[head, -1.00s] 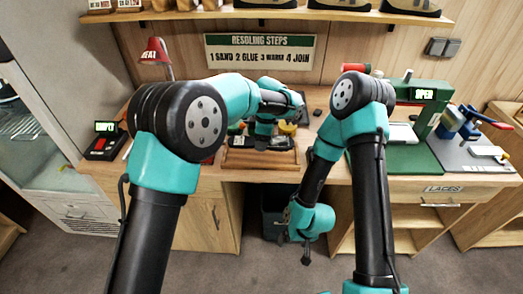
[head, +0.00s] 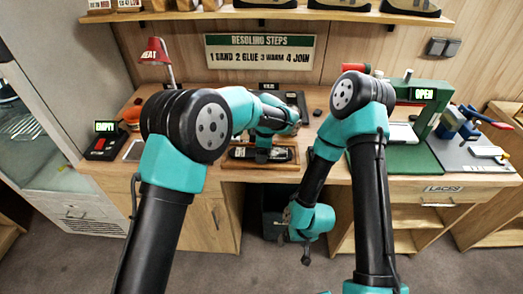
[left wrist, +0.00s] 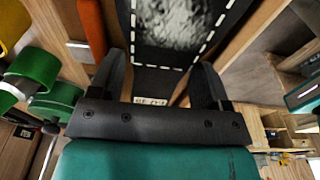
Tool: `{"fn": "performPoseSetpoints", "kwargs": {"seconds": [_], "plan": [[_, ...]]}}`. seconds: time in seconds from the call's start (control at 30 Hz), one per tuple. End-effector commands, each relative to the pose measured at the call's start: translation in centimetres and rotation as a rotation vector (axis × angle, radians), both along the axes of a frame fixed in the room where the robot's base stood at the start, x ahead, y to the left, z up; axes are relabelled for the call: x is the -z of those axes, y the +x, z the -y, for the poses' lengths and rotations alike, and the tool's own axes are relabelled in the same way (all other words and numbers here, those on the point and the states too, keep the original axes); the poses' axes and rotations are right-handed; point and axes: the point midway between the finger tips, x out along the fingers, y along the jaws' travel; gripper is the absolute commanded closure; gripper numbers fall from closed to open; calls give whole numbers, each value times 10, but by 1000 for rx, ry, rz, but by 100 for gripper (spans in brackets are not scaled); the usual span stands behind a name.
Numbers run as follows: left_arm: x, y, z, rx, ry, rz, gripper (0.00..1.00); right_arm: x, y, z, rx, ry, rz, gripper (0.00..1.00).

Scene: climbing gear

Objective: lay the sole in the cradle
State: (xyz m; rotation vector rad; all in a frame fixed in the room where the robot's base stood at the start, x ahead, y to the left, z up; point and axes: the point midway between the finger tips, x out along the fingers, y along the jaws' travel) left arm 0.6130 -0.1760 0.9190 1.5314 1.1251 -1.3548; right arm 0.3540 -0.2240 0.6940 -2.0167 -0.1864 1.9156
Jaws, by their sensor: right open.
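The sole (head: 284,154) is a long dark piece. In the left wrist view the sole (left wrist: 182,25) shows a white dashed border and a mottled grey face. It lies level at the wooden cradle (head: 232,166), over or inside its frame; I cannot tell whether it rests fully on the bottom. My left gripper (head: 263,155) is above the sole, pointing down. In the left wrist view its fingers (left wrist: 160,75) stand on both sides of the sole, close against its edges. My right gripper (head: 306,248) hangs low before the bench, open and empty.
A red heat lamp (head: 154,52) and a box with a green display (head: 104,143) stand on the left. A green press (head: 432,115) with an OPEN display and a blue clamp (head: 462,122) stand on the right. Green (left wrist: 35,68) and yellow round items sit beside the left gripper.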

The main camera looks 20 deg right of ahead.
Motion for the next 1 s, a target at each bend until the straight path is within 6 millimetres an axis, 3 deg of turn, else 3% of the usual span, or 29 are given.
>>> {"fn": "performPoseSetpoints", "kwargs": {"seconds": [0.27,0.47,1.0], "plan": [[-1,0,0,0,0,1,29,0,0,0,0,0,0,14],[-16,0,2,-1,-1,3,29,0,0,0,0,0,0,14],[-108,-4,13,0,-3,2,29,0,0,0,0,0,0,14]]}}
